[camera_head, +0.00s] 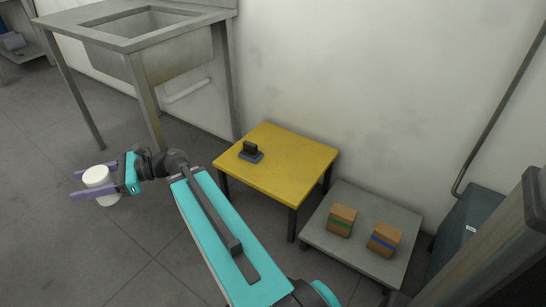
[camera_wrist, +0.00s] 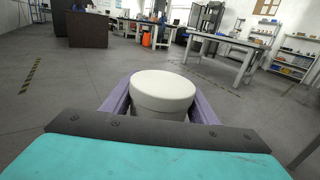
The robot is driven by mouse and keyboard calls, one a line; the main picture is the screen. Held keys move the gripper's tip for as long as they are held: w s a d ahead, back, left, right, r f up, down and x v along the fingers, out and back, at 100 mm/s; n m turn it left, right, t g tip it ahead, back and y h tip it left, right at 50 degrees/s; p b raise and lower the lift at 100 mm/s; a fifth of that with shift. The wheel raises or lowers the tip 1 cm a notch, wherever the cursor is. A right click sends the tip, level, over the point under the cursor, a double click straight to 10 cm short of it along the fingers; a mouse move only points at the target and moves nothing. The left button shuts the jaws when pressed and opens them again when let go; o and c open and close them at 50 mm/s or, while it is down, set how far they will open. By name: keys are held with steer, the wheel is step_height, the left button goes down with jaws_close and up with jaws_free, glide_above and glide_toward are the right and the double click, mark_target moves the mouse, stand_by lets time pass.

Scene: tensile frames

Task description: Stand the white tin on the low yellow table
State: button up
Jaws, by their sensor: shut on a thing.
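The white tin (camera_head: 98,178) is held between the two purple fingers of my gripper (camera_head: 96,186), out to the left of the low yellow table. In the wrist view the white tin (camera_wrist: 162,92) sits upright between the fingers, its round top showing and its lower part hidden. My gripper is shut on it, over the grey floor. The low yellow table (camera_head: 284,164) stands against the wall, right of my gripper. A dark grey block-like object (camera_head: 250,152) sits near its left edge.
A grey low platform (camera_head: 340,254) beside the table bears two brown boxes, one with a green band (camera_head: 341,220), one with a blue band (camera_head: 384,239). A metal sink stand (camera_head: 150,45) is behind my gripper. The table's middle and right are clear.

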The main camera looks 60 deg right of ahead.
steer(key=shift+d, duration=0.2)
steer(key=s+d+f+m+t+h, duration=0.1)
steer(key=d+f+m+t+h, duration=0.15)
steer(key=d, duration=0.85)
steer(key=s+d+f+m+t+h, duration=0.1)
steer(key=d+f+m+t+h, duration=0.2)
steer(key=d, duration=0.7)
steer(key=s+d+f+m+t+h, duration=0.1)
steer(key=d+f+m+h, duration=0.2)
steer(key=d, duration=0.8)
steer(key=s+d+f+m+h, duration=0.2)
steer(key=s+d+f+h, duration=0.1)
steer(key=s+d, duration=0.3)
steer(key=s+d+f+m+h, duration=0.2)
steer(key=s+d+f+h, duration=0.2)
steer(key=d, duration=0.7)
steer(key=s+d+f+m+h, duration=0.2)
steer(key=s+d+h, duration=0.3)
steer(key=s+d, duration=0.3)
steer(key=shift+s+d+f, duration=0.35)
steer(key=shift+s+f, duration=0.2)
steer(key=shift+f, duration=0.1)
steer(key=w+d+f+b, duration=0.1)
steer(key=w+d+b, duration=0.4)
steer(key=w+d, duration=0.6)
steer(key=shift+w+f, duration=0.2)
steer(key=shift+w, duration=0.15)
